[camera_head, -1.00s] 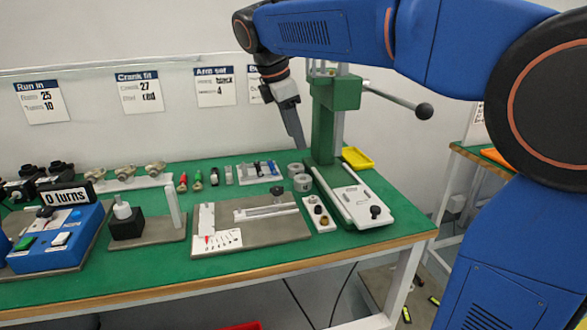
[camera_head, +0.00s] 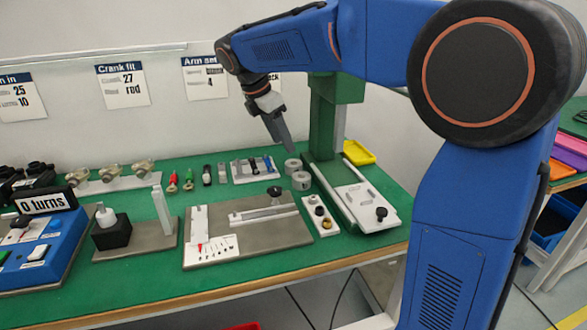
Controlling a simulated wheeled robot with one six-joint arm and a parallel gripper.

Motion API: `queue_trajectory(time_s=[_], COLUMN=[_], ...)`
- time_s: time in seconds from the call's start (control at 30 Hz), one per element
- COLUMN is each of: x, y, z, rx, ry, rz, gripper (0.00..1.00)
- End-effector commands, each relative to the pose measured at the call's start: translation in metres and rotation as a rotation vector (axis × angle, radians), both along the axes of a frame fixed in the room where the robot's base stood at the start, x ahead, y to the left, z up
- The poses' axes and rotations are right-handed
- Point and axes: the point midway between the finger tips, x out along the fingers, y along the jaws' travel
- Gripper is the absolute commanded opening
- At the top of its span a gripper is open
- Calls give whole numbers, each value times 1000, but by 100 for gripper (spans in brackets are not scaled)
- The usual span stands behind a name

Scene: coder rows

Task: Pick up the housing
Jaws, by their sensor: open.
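No part carries a label naming it the housing, and I cannot tell for sure which one it is. Several tan metal bodies (camera_head: 110,172) sit in a row on a white rack at the back left of the green bench. Several black bodies (camera_head: 38,170) stand to their left, partly cut off by the frame edge. Two grey round rings (camera_head: 300,180) stand at the back right, by the green press. My gripper (camera_head: 287,148) points down above the back of the bench, just above and left of the rings. It is seen side-on and holds nothing that I can see.
The green press (camera_head: 325,130) rises right of my gripper, with a white plate at its foot and a yellow tray (camera_head: 358,152) behind. A grey fixture (camera_head: 215,255) and a black block (camera_head: 110,232) occupy the bench front. A blue counter box (camera_head: 45,250) stands at left.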

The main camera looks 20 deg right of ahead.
Motion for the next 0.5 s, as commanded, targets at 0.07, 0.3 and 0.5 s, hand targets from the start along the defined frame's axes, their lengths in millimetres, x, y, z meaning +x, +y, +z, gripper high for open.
queue_trajectory(time_s=[0.07, 0.3, 0.5], x=[1, 3, 4], y=[-5, -11, -19], z=[-11, -27, -47], rx=[0, 0, -2], ry=[1, 1, 2], rz=[-2, -1, -2], gripper=[49, 49, 49])
